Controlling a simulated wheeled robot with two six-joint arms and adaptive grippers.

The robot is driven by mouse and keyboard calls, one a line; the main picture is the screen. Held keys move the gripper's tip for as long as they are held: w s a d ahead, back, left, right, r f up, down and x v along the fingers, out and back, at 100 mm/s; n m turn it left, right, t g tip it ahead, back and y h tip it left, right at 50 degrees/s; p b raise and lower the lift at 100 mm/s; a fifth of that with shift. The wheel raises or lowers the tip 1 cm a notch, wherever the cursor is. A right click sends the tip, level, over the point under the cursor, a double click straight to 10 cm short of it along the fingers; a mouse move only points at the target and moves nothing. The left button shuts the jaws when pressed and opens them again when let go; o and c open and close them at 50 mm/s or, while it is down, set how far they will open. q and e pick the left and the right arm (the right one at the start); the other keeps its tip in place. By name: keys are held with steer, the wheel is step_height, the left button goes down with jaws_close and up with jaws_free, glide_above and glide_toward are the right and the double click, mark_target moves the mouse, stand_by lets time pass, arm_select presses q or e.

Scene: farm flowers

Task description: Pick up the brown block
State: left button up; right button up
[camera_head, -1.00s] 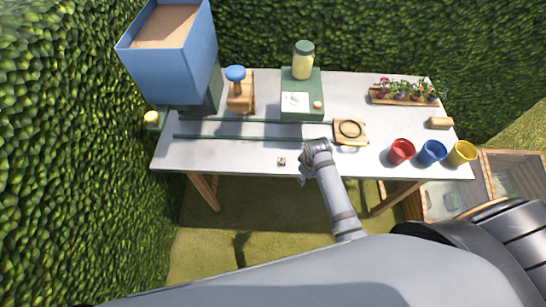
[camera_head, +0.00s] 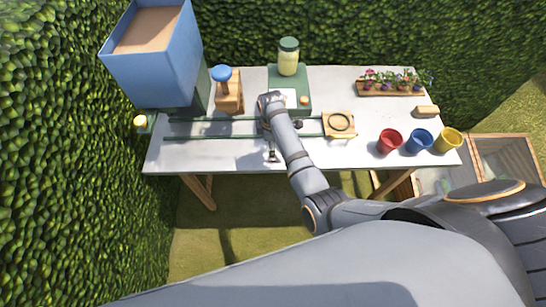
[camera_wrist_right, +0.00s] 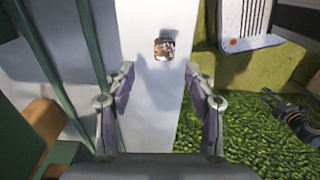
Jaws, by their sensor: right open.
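A small brown block (camera_wrist_right: 164,48) with a mottled, patterned top lies on the pale table top in the right wrist view, near the table's front edge. My right gripper (camera_wrist_right: 160,70) is open, with one finger on each side of the picture. The block appears just beyond the fingertips, roughly centred between them, and nothing is held. In the head view, my right gripper (camera_head: 272,157) points down at the front of the table, and I cannot make out the block there. A dark jaw-like part (camera_wrist_right: 292,118) at the right wrist view's right edge seems to be my left gripper.
Green rails (camera_head: 215,137) run along the table (camera_head: 380,108) behind the gripper. A tan plate with a ring (camera_head: 338,130) lies to the right. Red (camera_head: 389,141), blue (camera_head: 419,141) and yellow (camera_head: 449,140) cups and a tan block (camera_head: 427,111) stand further right.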

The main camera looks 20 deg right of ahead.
steer(key=shift+f, duration=0.35)
steer(key=f, duration=0.3)
steer(key=f+p, duration=0.1)
steer(key=shift+s+f, duration=0.3)
steer(key=shift+s, duration=0.05)
steer(key=shift+f, duration=0.25)
steer(key=shift+a, duration=0.1)
steer(key=c, duration=1)
steer(key=shift+c, duration=0.2)
steer(key=shift+r, duration=0.1)
